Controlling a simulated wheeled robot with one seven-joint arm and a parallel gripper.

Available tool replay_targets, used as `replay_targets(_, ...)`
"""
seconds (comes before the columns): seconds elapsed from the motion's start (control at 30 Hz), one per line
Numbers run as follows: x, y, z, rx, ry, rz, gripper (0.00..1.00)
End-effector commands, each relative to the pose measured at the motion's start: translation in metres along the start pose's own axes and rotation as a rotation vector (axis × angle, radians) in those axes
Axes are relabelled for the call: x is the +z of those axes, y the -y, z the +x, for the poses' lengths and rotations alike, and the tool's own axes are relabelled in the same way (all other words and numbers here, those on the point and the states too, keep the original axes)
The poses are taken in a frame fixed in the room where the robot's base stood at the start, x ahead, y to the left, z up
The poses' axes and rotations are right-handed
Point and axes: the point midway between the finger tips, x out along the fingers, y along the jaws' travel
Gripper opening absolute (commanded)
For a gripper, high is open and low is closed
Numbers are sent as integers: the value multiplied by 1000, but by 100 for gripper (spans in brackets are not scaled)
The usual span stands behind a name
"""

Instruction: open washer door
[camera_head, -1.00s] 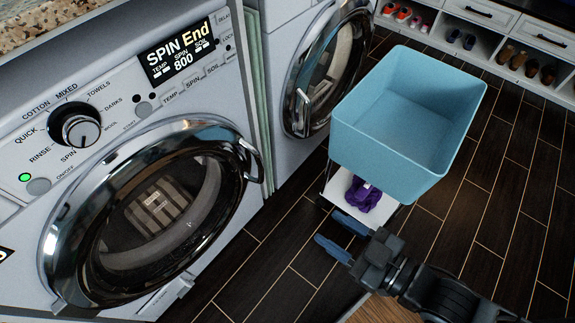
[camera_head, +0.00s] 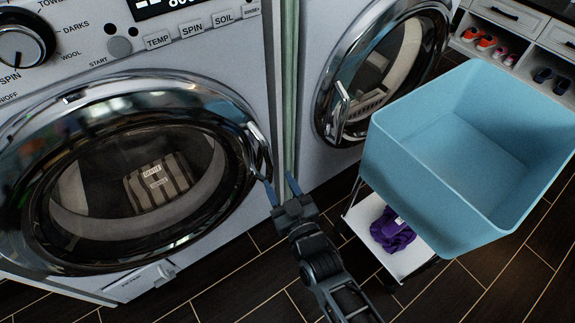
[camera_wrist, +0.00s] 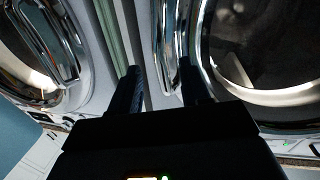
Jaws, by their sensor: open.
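The washer (camera_head: 230,50) stands at the left, with its round chrome-rimmed door (camera_head: 75,110) shut. A striped cloth (camera_head: 160,185) shows through the glass. The door's handle (camera_head: 260,150) is a chrome bar on the right side of the rim. My gripper (camera_head: 281,188) is open, with its blue fingertips just at the lower end of the handle. In the wrist view my gripper (camera_wrist: 160,80) has its two fingers apart, and the chrome handle (camera_wrist: 164,45) appears between them. I cannot tell whether they touch it. The door rim (camera_wrist: 205,75) lies to the right there.
A second front-loading machine (camera_head: 310,90) stands to the right, its door closed, across a narrow gap. A light-blue basket (camera_head: 400,175) sits above a white cart shelf (camera_head: 405,260) holding purple cloth (camera_head: 392,230). Shoe cubbies (camera_head: 505,40) are behind. Dark floor (camera_head: 240,290) is open in front.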

Motion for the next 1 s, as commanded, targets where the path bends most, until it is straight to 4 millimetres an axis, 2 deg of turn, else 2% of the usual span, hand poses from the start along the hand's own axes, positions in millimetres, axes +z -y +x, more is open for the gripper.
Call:
replay_targets(0.5,1,-1,67,2,-1,0,46)
replay_targets(0.9,-1,-1,75,1,0,0,46)
replay_targets(1.0,-1,-1,75,1,0,0,38)
